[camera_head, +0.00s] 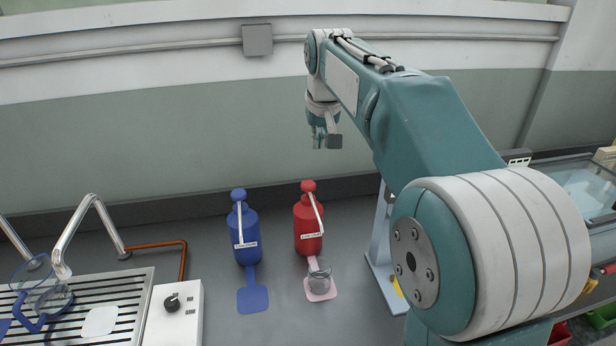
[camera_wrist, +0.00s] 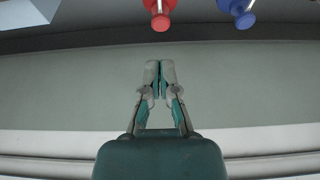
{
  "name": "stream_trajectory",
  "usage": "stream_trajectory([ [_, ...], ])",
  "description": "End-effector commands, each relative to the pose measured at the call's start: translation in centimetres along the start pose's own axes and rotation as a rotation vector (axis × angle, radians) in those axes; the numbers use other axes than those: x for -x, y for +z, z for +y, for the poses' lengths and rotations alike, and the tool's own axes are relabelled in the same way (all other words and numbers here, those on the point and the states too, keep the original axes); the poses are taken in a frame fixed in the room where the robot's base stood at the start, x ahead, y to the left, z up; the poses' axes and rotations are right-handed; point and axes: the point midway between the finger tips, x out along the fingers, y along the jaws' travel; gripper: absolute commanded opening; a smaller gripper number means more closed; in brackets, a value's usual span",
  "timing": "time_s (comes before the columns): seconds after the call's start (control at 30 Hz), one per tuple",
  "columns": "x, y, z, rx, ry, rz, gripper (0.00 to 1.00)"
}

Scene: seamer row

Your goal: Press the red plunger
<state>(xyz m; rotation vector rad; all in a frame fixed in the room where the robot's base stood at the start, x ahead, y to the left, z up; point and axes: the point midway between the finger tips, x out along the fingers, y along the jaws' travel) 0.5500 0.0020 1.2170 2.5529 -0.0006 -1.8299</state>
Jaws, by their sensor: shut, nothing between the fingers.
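The red plunger (camera_head: 308,187) tops a red pump bottle (camera_head: 307,228) with a metal spout, standing upright on the grey counter. The plunger also shows at the top edge of the wrist view (camera_wrist: 160,22). My gripper (camera_head: 318,143) is above the red bottle in the head view, apart from the plunger, with a clear gap. In the wrist view my gripper (camera_wrist: 160,66) has its fingertips together with nothing between them. A clear glass (camera_head: 319,277) stands on a pink pad (camera_head: 322,293) in front of the red bottle, below its spout.
A blue pump bottle (camera_head: 243,232) stands left of the red one, with a bare blue pad (camera_head: 253,299) in front. A white box with a black knob (camera_head: 172,302) and a slatted drain tray (camera_head: 120,284) lie farther left. The wall (camera_head: 150,140) rises behind.

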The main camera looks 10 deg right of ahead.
Motion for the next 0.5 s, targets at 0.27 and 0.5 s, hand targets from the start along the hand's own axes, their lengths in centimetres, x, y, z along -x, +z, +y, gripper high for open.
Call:
stream_trajectory([
  [0.27,-2.9,-4.3,0.0,0.000,0.000,-0.029,0.00],
  [0.5,-4.0,-5.6,0.0,0.000,0.000,-0.039,0.00],
])
